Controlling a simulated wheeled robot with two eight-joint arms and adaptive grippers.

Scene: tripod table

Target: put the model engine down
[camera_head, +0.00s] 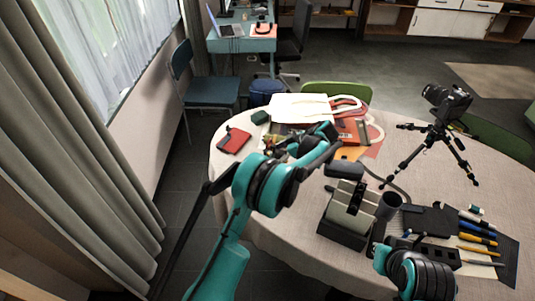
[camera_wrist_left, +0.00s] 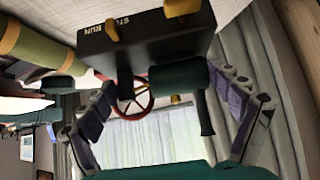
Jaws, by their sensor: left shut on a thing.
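The model engine shows in the left wrist view, with a dark green cylinder (camera_wrist_left: 178,80), a red spoked wheel and a black base (camera_wrist_left: 150,38) lettered STOP and RUN. My left gripper (camera_wrist_left: 165,95) is shut on it, with a finger on either side of the green cylinder. In the head view my left gripper (camera_head: 285,147) is over the left part of the round table (camera_head: 235,170). There the engine is mostly hidden by the wrist. Whether its base touches anything below cannot be told. My right arm shows at the lower right edge; its fingers cannot be made out.
A red item (camera_head: 234,140) lies at the table's left edge. A white bag (camera_head: 298,107) and papers lie behind the gripper. Bare cloth shows front left.

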